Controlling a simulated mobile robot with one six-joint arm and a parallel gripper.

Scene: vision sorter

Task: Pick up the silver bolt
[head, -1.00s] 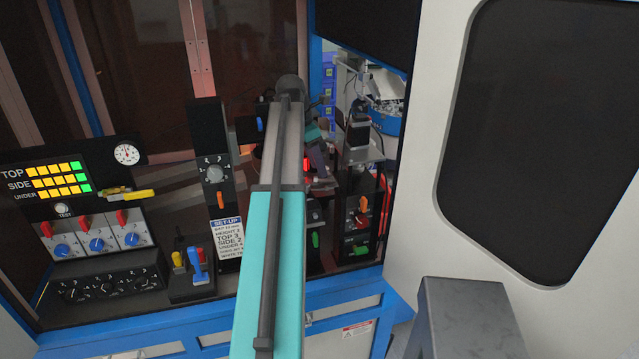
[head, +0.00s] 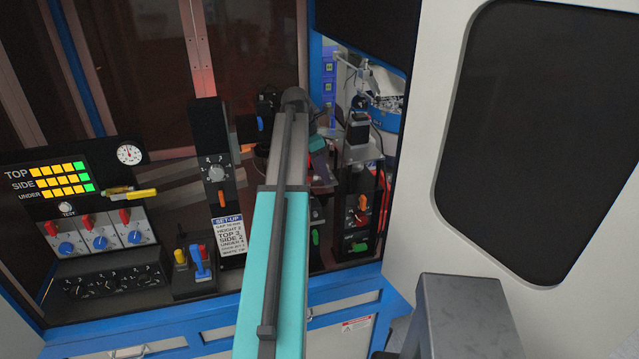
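I cannot make out a silver bolt in the head view. My teal and grey arm reaches from the bottom middle into the machine's opening and covers much of the work area. A small teal part, which looks like my wrist, shows just right of the arm's far end. My gripper's fingers cannot be made out behind the arm among the dark parts there, so whether they hold anything is hidden.
A control panel (head: 75,185) with lit indicators, switches and knobs stands at the left. A black post with a dial (head: 216,172) and a set-up sign (head: 229,236) stand left of my arm. A knobbed black unit (head: 359,215) stands right. A blue bowl (head: 388,121) is behind.

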